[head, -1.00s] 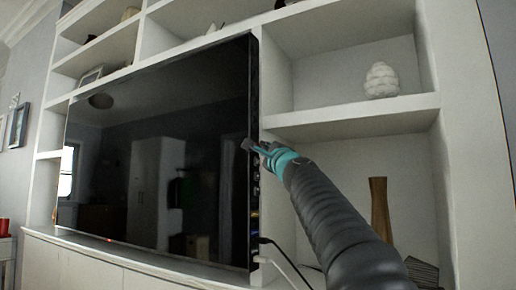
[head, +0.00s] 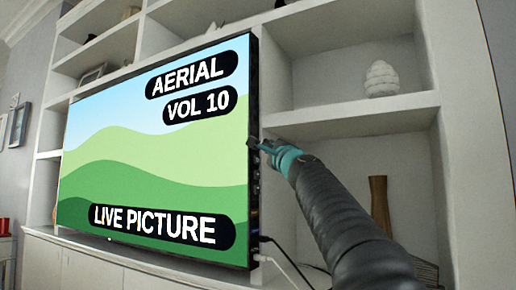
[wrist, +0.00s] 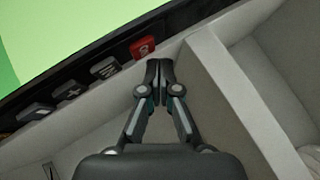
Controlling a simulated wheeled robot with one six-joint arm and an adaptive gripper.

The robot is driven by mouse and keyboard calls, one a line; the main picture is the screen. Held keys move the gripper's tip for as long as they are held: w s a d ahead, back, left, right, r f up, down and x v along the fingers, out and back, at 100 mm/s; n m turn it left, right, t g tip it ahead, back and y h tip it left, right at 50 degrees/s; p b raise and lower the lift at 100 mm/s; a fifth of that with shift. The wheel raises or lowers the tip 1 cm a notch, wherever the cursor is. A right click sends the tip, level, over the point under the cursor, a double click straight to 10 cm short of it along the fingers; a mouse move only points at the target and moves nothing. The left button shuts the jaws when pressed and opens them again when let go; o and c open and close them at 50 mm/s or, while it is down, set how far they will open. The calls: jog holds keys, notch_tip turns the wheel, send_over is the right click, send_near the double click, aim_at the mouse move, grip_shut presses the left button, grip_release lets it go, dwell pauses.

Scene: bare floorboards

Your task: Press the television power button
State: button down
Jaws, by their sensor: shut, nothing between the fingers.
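The television (head: 150,165) stands in the white shelf unit with its screen lit. The screen shows green hills and the words "AERIAL", "VOL 10" and "LIVE PICTURE". In the wrist view, a red power button (wrist: 143,47) sits on the television's dark side edge, at the end of a row of grey buttons. My gripper (wrist: 158,66) is shut and empty, its fingertips just to the right of and below the red button in that view. I cannot tell whether they touch it. In the head view, my gripper (head: 252,143) is at the television's right edge.
White shelves (head: 350,118) surround the television. A white ribbed ornament (head: 381,79) stands on the right shelf, and a brown vase (head: 380,203) stands below, partly behind my arm. Cables (head: 285,257) run from the television's lower right edge.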

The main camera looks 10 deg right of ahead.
jog(key=shift+s+d, duration=0.1)
jog(key=shift+d, duration=0.05)
jog(key=s+d, duration=0.1)
jog(key=d, duration=0.1)
jog(key=s+d+b, duration=0.1)
jog(key=s, duration=0.1)
jog(key=shift+d, duration=0.4)
dwell(0.3)
jog(key=shift+f, duration=0.1)
dwell(1.6)
jog(key=s+a+f+n+g, duration=0.25)
jog(key=s+f+n, duration=0.2)
jog(key=f, duration=0.45)
jog(key=s+a+f+n+g, duration=0.25)
jog(key=s+f+g, duration=0.2)
jog(key=f, duration=0.55)
jog(key=s+a+f+n+g, duration=0.2)
jog(key=s+f+n, duration=0.25)
jog(key=f, duration=0.45)
jog(key=s+d+f+n+g+h, duration=0.2)
jog(key=s+f+n+g, duration=0.2)
jog(key=s+f, duration=0.8)
jog(key=s+d+f+n+g+h, duration=0.2)
jog(key=s+f, duration=1.1)
jog(key=f, duration=0.7)
jog(key=shift+s+d+f+n+g+h, duration=0.15)
jog(key=shift+d+f+n+g+h, duration=0.2)
jog(key=shift+d+n+g, duration=0.5)
